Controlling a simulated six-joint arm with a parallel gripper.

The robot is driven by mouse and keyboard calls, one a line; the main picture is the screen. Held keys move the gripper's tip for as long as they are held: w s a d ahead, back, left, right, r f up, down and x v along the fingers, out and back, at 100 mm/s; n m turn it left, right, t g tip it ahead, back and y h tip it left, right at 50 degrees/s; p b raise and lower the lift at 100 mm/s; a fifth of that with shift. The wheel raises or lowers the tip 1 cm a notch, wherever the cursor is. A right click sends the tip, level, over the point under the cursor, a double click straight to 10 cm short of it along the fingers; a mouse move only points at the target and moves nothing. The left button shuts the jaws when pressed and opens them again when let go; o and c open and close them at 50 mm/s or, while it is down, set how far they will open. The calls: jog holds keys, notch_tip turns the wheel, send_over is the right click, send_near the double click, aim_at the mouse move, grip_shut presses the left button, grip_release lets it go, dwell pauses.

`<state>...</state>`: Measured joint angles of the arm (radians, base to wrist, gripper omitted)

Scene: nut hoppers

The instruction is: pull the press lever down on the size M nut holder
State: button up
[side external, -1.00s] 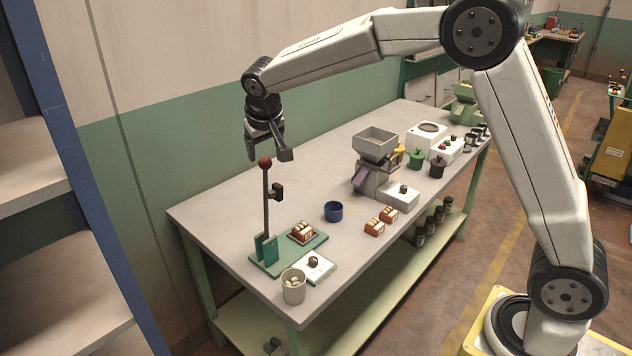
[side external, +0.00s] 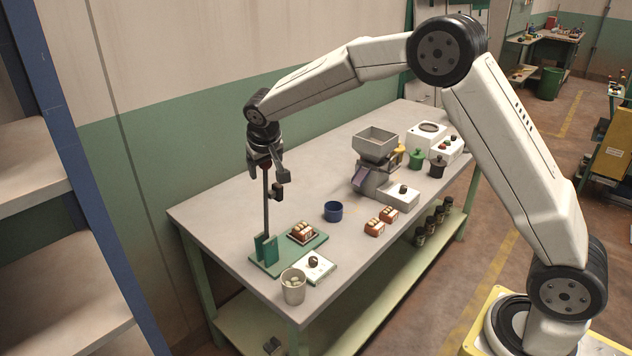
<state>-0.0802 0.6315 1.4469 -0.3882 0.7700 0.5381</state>
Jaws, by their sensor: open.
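The press lever (side external: 266,212) is a dark upright rod on a green base (side external: 297,258) at the near left end of the table. A small dark block (side external: 277,192) sits on the rod's upper part. A brown and white nut holder (side external: 302,232) stands on the green base beside the lever; I cannot read a size mark on it. My gripper (side external: 267,170) points down at the top of the lever with open jaws. The lever's red knob is hidden between or behind the fingers. The lever stands upright.
The table's left rear is clear.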

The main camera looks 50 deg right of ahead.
jog(key=shift+w+d+f, duration=0.1)
jog(key=shift+w+f, duration=0.05)
jog(key=shift+f, duration=0.3)
grip_shut()
dwell(1.2)
